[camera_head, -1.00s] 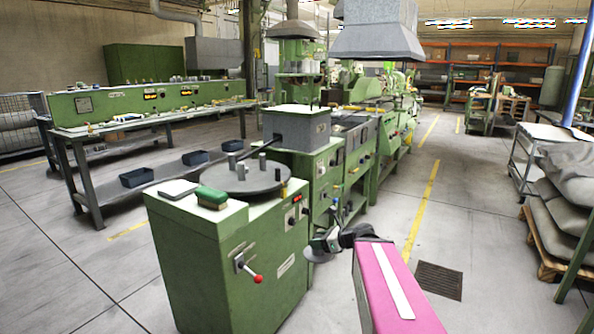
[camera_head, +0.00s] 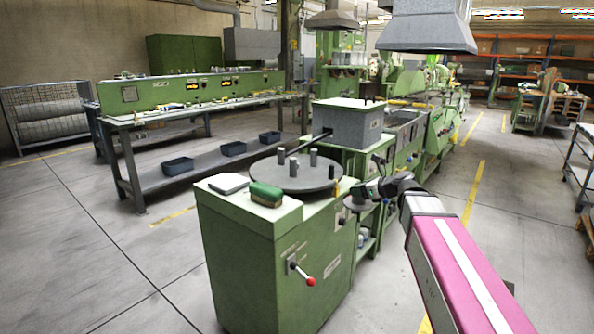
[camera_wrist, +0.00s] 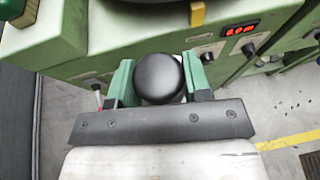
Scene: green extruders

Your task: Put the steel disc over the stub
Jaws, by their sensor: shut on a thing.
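My gripper (camera_head: 368,193) is at the right side of the green machine cabinet (camera_head: 262,260), a little right of and lower than the round grey plate (camera_head: 318,182) on its top. In the wrist view, the green fingers of my gripper (camera_wrist: 158,80) are shut on a dark rounded piece that hides what is below it. In the head view, the grey steel disc (camera_head: 356,204) hangs at the gripper, apart from the plate. Several upright pieces stand on the plate, including grey stubs (camera_head: 293,167) and a thin dark pin. I cannot tell which is the task's stub.
A grey box (camera_head: 346,125) stands behind the plate. A lever with a red knob (camera_head: 311,281) sticks out of the cabinet front. Open floor lies left.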

